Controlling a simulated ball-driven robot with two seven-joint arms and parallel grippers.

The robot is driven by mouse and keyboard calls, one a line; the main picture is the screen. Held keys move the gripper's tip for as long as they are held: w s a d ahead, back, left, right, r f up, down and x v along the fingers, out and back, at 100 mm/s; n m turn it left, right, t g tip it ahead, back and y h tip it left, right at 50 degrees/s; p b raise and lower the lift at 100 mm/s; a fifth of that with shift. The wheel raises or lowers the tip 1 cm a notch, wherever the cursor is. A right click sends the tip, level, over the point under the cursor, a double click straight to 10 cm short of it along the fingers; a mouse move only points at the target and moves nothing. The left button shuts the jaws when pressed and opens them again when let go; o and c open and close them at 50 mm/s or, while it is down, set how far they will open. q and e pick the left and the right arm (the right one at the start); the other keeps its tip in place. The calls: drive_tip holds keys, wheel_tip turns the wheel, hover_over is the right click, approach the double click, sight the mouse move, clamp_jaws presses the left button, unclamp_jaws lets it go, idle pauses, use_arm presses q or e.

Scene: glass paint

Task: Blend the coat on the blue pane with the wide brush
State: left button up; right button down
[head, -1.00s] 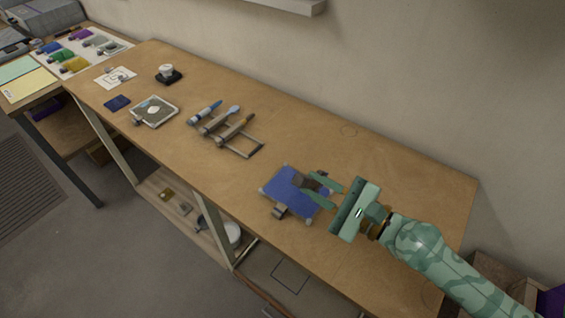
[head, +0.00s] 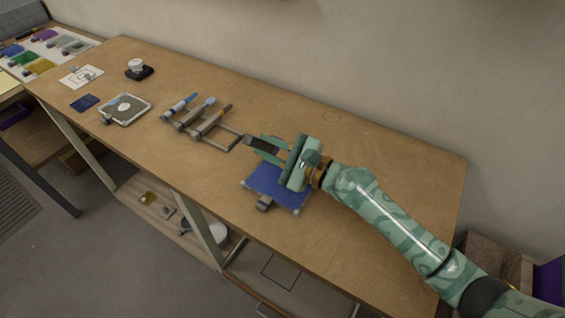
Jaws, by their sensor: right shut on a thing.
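The blue pane (head: 275,188) lies on the wooden table, with small pale supports at its corners and a grey clamp (head: 264,202) at its near edge. My right gripper (head: 268,148) is shut on a dark, broad-headed tool, which looks like the wide brush (head: 262,146). It holds the brush at the pane's far edge, pointing left toward the rack. The gripper body hides part of the pane's far right side. I cannot tell whether the brush touches anything. My left gripper is out of view.
A brush rack (head: 222,143) with several brushes stands left of the pane. Farther left are a framed plate (head: 125,109), a small dark blue tile (head: 84,102), a white-topped jar (head: 136,65) and a paper sheet (head: 81,77). The table's right part is clear.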

drive_tip(key=shift+x, duration=1.05)
drive_tip(key=s+d+p, duration=0.2)
drive_tip(key=s, duration=0.6)
drive_tip(key=shift+s+d+f, duration=0.15)
drive_tip(key=shift+s+d, duration=0.25)
drive_tip(key=shift+f, duration=0.1)
drive_tip(key=shift+f+b, duration=0.1)
drive_tip(key=shift+b, duration=0.2)
drive_tip(key=shift+f, duration=0.3)
